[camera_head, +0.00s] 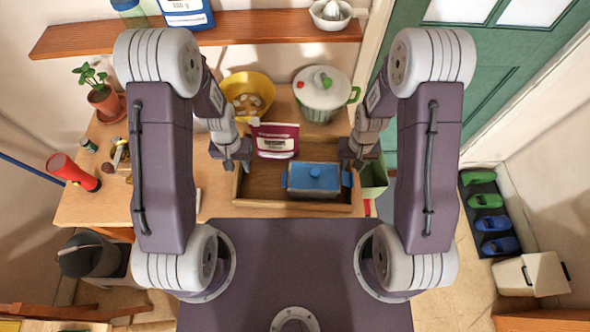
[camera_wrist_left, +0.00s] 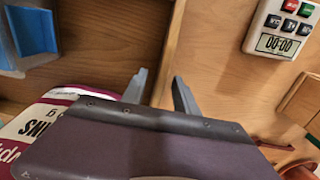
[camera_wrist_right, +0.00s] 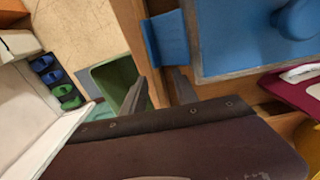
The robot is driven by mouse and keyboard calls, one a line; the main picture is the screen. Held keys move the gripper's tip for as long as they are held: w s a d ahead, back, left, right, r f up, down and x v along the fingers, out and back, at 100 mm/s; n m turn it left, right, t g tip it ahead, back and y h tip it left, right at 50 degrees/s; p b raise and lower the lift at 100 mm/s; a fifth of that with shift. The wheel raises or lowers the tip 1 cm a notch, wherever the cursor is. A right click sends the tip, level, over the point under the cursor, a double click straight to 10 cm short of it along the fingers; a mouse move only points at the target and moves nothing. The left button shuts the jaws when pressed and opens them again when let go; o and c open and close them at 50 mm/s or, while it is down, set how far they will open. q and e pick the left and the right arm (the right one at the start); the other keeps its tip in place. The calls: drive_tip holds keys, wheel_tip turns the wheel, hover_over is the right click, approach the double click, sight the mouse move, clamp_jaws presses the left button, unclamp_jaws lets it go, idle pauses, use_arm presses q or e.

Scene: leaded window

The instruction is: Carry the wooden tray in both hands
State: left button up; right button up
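The wooden tray (camera_head: 262,183) rests on the wooden counter. It holds a blue lidded dish (camera_head: 316,179) at right and a maroon-and-white packet (camera_head: 275,140) at the back left. My left gripper (camera_head: 238,164) is at the tray's left side. In the left wrist view its fingers (camera_wrist_left: 159,88) are apart, on either side of the tray's wall (camera_wrist_left: 168,55). My right gripper (camera_head: 359,163) is at the right side. In the right wrist view its fingers (camera_wrist_right: 158,90) stand apart on either side of the right wall (camera_wrist_right: 133,40). Gaps show beside both walls.
A yellow bowl (camera_head: 247,92) and a white lidded pot (camera_head: 322,92) stand behind the tray. A green bin (camera_head: 375,182) is close at its right. A timer (camera_wrist_left: 283,25) lies left of the tray.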

use_arm(q)
drive_tip(key=shift+w, duration=0.1)
use_arm(e)
drive_tip(key=shift+f, duration=0.1)
use_arm(q)
drive_tip(key=shift+c, duration=0.2)
use_arm(e)
drive_tip(key=shift+c, duration=0.2)
use_arm(q)
clamp_jaws()
use_arm(e)
clamp_jaws()
idle(0.6)
